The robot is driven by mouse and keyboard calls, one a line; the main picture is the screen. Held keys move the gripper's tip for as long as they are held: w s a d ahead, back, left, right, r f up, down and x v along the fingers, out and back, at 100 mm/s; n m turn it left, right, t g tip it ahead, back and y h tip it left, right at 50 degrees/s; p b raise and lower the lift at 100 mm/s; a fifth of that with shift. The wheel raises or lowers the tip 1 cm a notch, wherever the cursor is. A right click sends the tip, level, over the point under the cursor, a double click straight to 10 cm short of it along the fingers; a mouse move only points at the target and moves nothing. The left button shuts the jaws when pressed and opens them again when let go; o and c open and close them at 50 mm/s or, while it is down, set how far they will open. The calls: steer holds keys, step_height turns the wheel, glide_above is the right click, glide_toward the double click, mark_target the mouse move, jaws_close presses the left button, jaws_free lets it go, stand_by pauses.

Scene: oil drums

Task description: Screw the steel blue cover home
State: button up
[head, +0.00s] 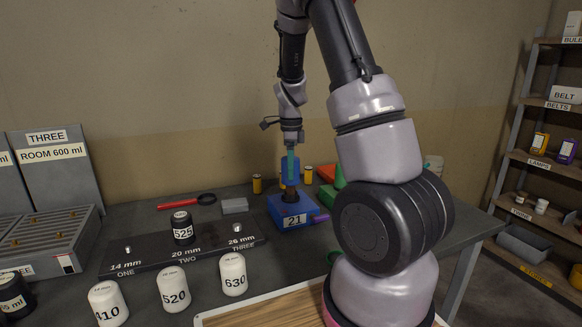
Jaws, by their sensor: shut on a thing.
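The steel blue cover (284,169) is at the middle of the head view, above a blue block marked 21 (292,217) on the grey table. My gripper (291,172) points straight down with its teal fingers around the cover, and it is shut on it. A dark neck (290,194) rises from the block right under the cover. The cover looks upright and in line with the neck. The fingers hide part of the cover, and I cannot tell how far it sits on the neck.
A purple piece (320,217) juts right from the block. Yellow cylinders (257,183) stand behind it. A dark rack (185,247), white containers (173,290) and a red-handled tool (187,202) are to the left. A green cone (339,177) stands right, close to my arm.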

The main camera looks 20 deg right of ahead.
steer(key=shift+f, duration=1.35)
steer(key=shift+f, duration=0.2)
steer(key=shift+f, duration=0.6)
steer(key=shift+f, duration=0.25)
steer(key=m, duration=0.2)
steer(key=shift+m, duration=0.3)
steer(key=m, duration=0.3)
steer(key=shift+m, duration=0.3)
